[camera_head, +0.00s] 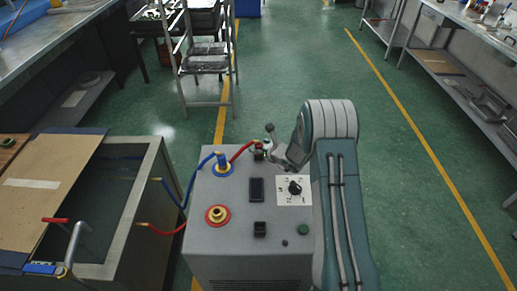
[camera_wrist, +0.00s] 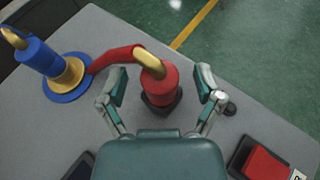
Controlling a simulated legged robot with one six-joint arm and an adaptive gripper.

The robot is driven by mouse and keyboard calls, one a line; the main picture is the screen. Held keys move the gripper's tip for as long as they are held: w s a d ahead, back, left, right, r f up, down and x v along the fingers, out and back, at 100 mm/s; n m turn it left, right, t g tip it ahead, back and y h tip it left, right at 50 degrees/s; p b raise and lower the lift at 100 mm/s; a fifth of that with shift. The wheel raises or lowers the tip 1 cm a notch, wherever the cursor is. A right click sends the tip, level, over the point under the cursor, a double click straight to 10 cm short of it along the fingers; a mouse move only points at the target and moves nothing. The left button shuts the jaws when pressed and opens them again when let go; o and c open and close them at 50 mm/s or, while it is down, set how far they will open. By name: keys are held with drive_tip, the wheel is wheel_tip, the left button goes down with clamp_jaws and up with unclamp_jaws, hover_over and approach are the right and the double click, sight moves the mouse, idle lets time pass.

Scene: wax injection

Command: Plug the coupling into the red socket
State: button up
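The red coupling (camera_wrist: 160,90) stands on a small black holder (camera_wrist: 163,107) on the grey machine's top, with a brass elbow and red hose (camera_wrist: 112,60) leading off to the left. My gripper (camera_wrist: 162,82) is open, with one finger on each side of the coupling and a gap to both. In the head view my gripper (camera_head: 264,153) is at the machine's far right corner and partly hides the coupling. The red socket (camera_head: 217,214), a red ring with a brass centre, is empty on the machine's near left part. It is not visible in the wrist view.
A blue coupling (camera_head: 222,160) sits in the blue socket (camera_wrist: 68,92) left of the red coupling. A tank (camera_head: 140,215) stands to the left.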

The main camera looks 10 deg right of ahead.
clamp_jaws()
drive_tip(key=shift+r, duration=0.1)
